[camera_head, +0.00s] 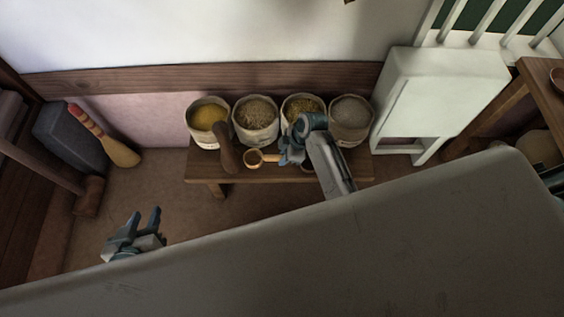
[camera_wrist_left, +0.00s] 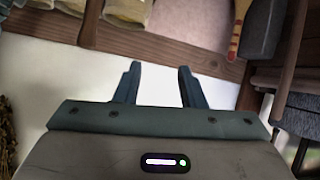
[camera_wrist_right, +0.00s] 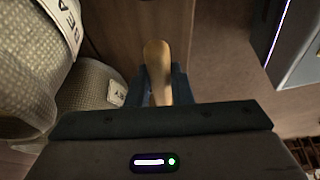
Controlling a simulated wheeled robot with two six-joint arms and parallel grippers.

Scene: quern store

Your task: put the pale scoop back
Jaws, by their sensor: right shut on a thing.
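A pale wooden scoop (camera_head: 254,158) with a round bowl shows at the front of the low bench, its handle running right to my right gripper (camera_head: 286,152). My right gripper is shut on a pale wooden handle (camera_wrist_right: 157,62), seen end-up between its fingers in the right wrist view. I cannot tell whether the scoop touches the bench. My left gripper (camera_head: 146,222) is open and empty, low at the left, well away from the bench; its spread fingers also show in the left wrist view (camera_wrist_left: 158,88).
Several open sacks of grain and meal (camera_head: 257,117) line the back of the bench (camera_head: 205,173). A dark wooden tool (camera_head: 228,155) leans in front of them, close to the scoop's left. A white cabinet (camera_head: 440,90) stands right. A brush (camera_head: 115,147) is at left.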

